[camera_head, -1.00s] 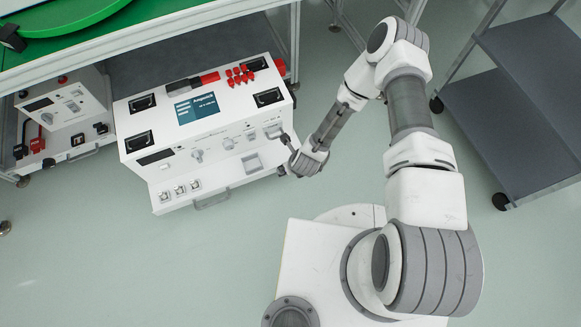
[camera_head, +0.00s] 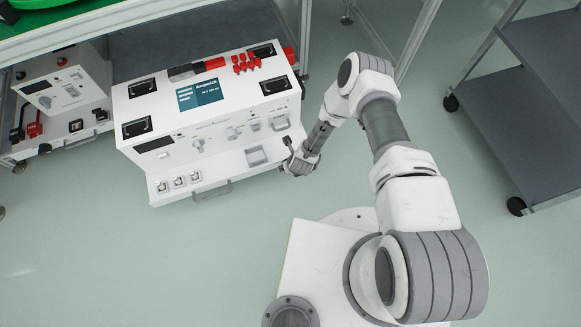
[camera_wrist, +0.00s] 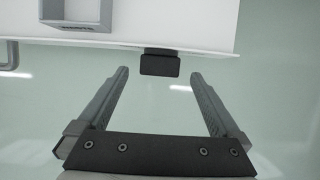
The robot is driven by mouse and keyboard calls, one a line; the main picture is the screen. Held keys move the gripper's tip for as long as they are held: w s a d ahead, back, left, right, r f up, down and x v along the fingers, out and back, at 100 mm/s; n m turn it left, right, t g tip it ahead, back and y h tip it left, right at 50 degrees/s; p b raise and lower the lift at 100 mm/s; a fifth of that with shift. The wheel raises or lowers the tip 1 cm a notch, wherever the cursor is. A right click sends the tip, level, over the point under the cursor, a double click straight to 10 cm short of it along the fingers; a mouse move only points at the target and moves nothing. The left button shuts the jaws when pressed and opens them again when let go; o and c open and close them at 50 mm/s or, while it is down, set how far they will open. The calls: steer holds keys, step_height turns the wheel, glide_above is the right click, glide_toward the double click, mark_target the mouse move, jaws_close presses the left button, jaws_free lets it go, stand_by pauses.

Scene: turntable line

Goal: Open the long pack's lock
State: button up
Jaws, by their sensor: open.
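The long pack (camera_head: 215,115) is a wide white unit with a blue screen, black corner sockets and a front panel. Its lower front ledge carries small switches and a grey handle. My gripper (camera_head: 288,152) is at the ledge's front right corner in the head view. In the wrist view my gripper (camera_wrist: 159,77) is open, its two fingers apart and empty. A small black block (camera_wrist: 160,65) projects from the white edge between the fingertips, touching neither. It may be the lock; I cannot tell. In the head view my gripper hides this part.
A smaller white unit (camera_head: 65,88) stands left of the pack under the green-topped table (camera_head: 60,35). A grey shelf cart (camera_head: 525,130) stands at the right. A table leg (camera_head: 305,35) rises behind the pack's right side. The floor in front is clear.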

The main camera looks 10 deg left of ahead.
steer(key=shift+b+x, duration=0.4)
steer(key=shift+x, duration=0.95)
steer(key=c, duration=1.3)
